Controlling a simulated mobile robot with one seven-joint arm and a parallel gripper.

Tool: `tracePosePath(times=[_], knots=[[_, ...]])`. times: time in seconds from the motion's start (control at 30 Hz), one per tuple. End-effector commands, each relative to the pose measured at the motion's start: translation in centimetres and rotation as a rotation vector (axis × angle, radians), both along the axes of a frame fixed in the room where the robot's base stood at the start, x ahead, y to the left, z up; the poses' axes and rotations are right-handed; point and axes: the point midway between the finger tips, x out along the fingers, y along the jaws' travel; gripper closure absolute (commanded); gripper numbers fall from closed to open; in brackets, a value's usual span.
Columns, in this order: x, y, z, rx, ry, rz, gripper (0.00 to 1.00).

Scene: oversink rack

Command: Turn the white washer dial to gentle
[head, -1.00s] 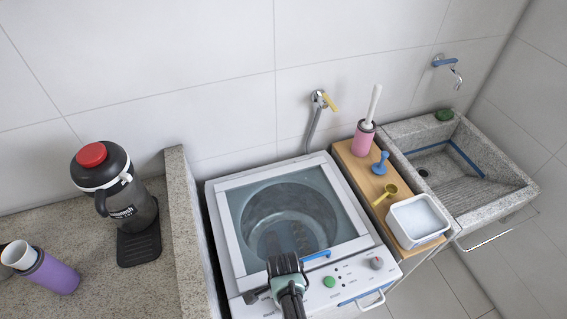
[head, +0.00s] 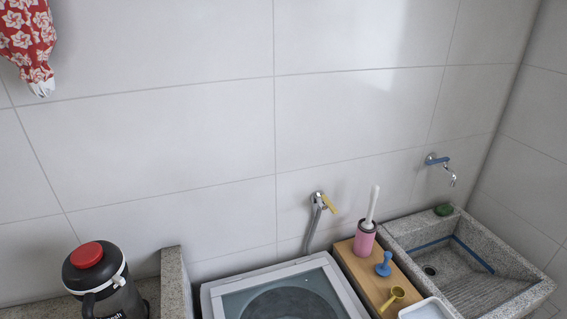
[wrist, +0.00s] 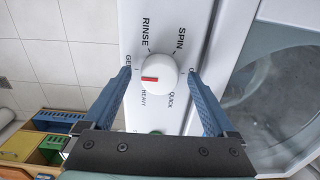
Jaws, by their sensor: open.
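The white round washer dial (wrist: 157,68) is in the upper middle of the wrist view, on the white control panel. Its red mark sits at its lower left, between the HEAVY label (wrist: 143,98) and a partly hidden label starting "GE" (wrist: 128,60). RINSE, SPIN and QUICK labels are also around it. My gripper (wrist: 159,72) is open, one blue finger on each side of the dial. Gaps show between fingertips and dial. In the head view only the back of the washer (head: 213,291) shows; the panel and my gripper are out of frame.
The washer's glass lid (wrist: 290,75) is right of the panel in the wrist view. Coloured bins (wrist: 55,122) stand at its lower left. In the head view, a wooden board (head: 365,278) with a pink brush holder (head: 365,240) lies between washer and stone sink (head: 500,253).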

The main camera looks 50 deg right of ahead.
Motion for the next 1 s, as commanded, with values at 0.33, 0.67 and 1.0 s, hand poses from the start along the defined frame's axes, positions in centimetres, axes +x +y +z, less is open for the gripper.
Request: tracePosePath(times=[0.33,0.67,1.0], knots=[[0.0,0.0,4.2,-0.002,-0.002,0.0,0.09],[0.1,0.0,9.9,-0.002,-0.003,0.001,0.09],[0.0,0.0,12.8,-0.001,-0.001,0.001,0.09]])
